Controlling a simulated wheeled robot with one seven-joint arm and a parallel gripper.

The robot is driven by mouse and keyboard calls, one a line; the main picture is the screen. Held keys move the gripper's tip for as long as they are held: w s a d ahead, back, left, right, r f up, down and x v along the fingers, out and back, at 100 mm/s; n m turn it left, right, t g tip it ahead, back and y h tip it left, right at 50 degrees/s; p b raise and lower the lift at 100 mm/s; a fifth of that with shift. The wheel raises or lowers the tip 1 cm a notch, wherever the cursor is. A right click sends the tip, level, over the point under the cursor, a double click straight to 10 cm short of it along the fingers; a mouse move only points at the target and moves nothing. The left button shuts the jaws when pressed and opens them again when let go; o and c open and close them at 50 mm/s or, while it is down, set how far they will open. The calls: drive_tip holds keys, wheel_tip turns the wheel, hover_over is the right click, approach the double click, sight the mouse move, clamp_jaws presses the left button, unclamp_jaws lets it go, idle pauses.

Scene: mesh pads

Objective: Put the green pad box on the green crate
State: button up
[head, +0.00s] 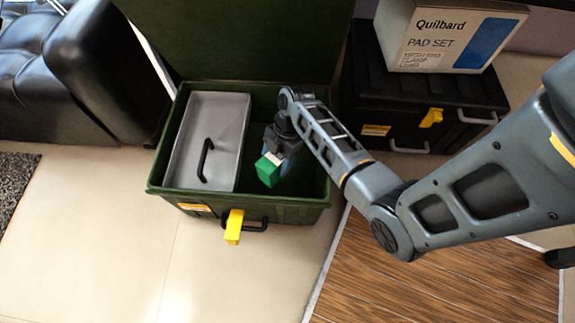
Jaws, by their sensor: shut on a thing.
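The green pad box (268,172) is a small bright green box with a pale top part. My gripper (273,155) is shut on it and points down over the right part of the green crate. The green crate (240,207) is a dark green open case on the floor, its lid (240,40) raised at the back. The box is above or inside the crate's open right section; I cannot tell whether it touches the bottom. My arm hides part of the crate's right side.
A grey tray (222,120) with a black handle fills the crate's left part. A black case (365,90) with a yellow latch stands at right, bearing a Quilbard pad set carton (440,35). A black leather seat (105,70) is at left. Floor in front is clear.

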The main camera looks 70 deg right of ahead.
drive_tip(key=f+n+b, duration=0.1)
drive_tip(key=s+d+f+n+b, duration=0.1)
drive_tip(key=f, duration=0.1)
drive_tip(key=s+f+g+b, duration=0.1)
drive_tip(key=shift+s+d+f+n+b, duration=0.2)
drive_tip(key=shift+d+n+b, duration=0.1)
drive_tip(key=shift+d+n, duration=0.1)
wheel_tip(320, 180, down, 10)
drive_tip(key=b, duration=0.5)
drive_tip(key=shift+r+b, duration=0.1)
drive_tip(key=shift+b, duration=0.2)
drive_tip(key=o, duration=1.4)
drive_tip(key=p+v, duration=0.5)
drive_tip(key=v, duration=0.7)
drive_tip(key=shift+p, duration=0.3)
drive_tip(key=shift+d, duration=0.1)
